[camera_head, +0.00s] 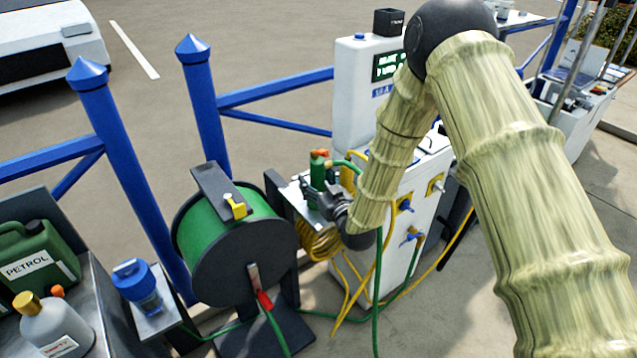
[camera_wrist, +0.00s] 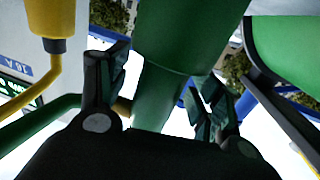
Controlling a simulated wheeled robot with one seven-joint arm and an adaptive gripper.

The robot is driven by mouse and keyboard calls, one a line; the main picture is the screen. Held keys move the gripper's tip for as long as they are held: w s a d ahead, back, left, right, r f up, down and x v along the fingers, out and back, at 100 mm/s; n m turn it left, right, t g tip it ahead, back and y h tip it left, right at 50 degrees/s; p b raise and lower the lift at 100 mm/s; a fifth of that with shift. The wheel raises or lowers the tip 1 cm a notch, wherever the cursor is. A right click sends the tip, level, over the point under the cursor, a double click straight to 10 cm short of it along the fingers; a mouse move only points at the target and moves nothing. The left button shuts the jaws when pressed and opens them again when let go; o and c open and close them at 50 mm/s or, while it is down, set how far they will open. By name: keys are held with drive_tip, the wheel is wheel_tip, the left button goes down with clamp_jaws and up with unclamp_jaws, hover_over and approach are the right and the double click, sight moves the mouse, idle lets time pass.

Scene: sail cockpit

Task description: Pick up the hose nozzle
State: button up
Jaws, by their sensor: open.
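The hose nozzle (camera_head: 317,173) is green with an orange-red top. It stands upright over a small metal shelf between the hose reel and the white service pedestal. My gripper (camera_head: 328,198) is close beside it at the near right, partly hidden by my own arm. In the wrist view the nozzle's green body (camera_wrist: 185,35) rises between the two black fingers of my gripper (camera_wrist: 155,97). The fingers are open, one on each side of it. I cannot tell whether either finger touches it.
A green hose reel (camera_head: 228,235) stands just left of the nozzle. The white pedestal (camera_head: 362,115) with taps and green and yellow hoses is at the right. A coiled yellow hose (camera_head: 318,241) hangs below. Blue railings (camera_head: 205,105) run behind. A petrol can (camera_head: 38,262) is far left.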

sight(321, 176)
drive_tip(key=c, duration=1.4)
clamp_jaws()
drive_tip(key=shift+r, duration=0.1)
drive_tip(key=shift+r, duration=0.5)
drive_tip(key=shift+s+d+r+b, duration=0.15)
drive_tip(key=shift+r+b, duration=0.2)
drive_tip(key=shift+r, duration=0.2)
drive_tip(key=shift+s+d+r+b, duration=0.15)
drive_tip(key=shift+r+b, duration=0.2)
drive_tip(key=shift+r, duration=0.2)
drive_tip(key=s+d+r, duration=0.2)
drive_tip(key=s+d, duration=0.1)
drive_tip(key=s, duration=0.4)
drive_tip(key=s+d+r+b, duration=0.1)
drive_tip(key=s+d+r, duration=0.1)
drive_tip(key=s, duration=0.4)
drive_tip(key=shift+s+d+r, duration=0.3)
drive_tip(key=shift+s+d, duration=0.1)
drive_tip(key=shift+d, duration=0.3)
